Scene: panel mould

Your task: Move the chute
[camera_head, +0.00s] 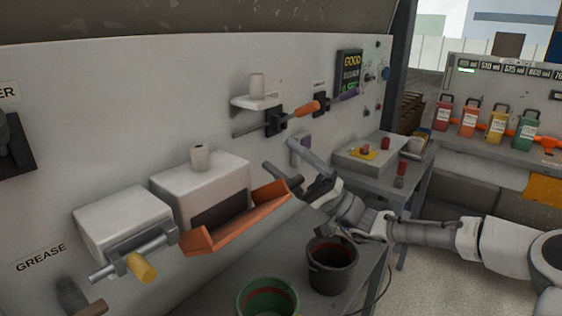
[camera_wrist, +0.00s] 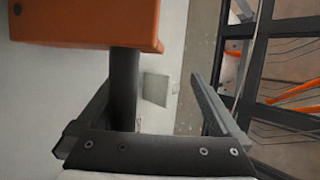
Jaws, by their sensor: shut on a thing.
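The chute (camera_head: 238,222) is an orange open trough below the white box on the wall panel, tilted with its right end higher. My gripper (camera_head: 298,172) is at the chute's right end, close to the panel. In the wrist view an orange block (camera_wrist: 85,22), apparently the chute's end, fills the top left. A dark round bar (camera_wrist: 124,90), which looks like its handle, runs down from it between my fingers. My gripper is shut on this bar; the exact contact is hard to see.
A dark bucket (camera_head: 332,266) and a green bucket (camera_head: 267,299) stand below on the bench. A grey bar with a yellow handle (camera_head: 142,268) is left of the chute. A side table (camera_head: 372,174) stands at the right.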

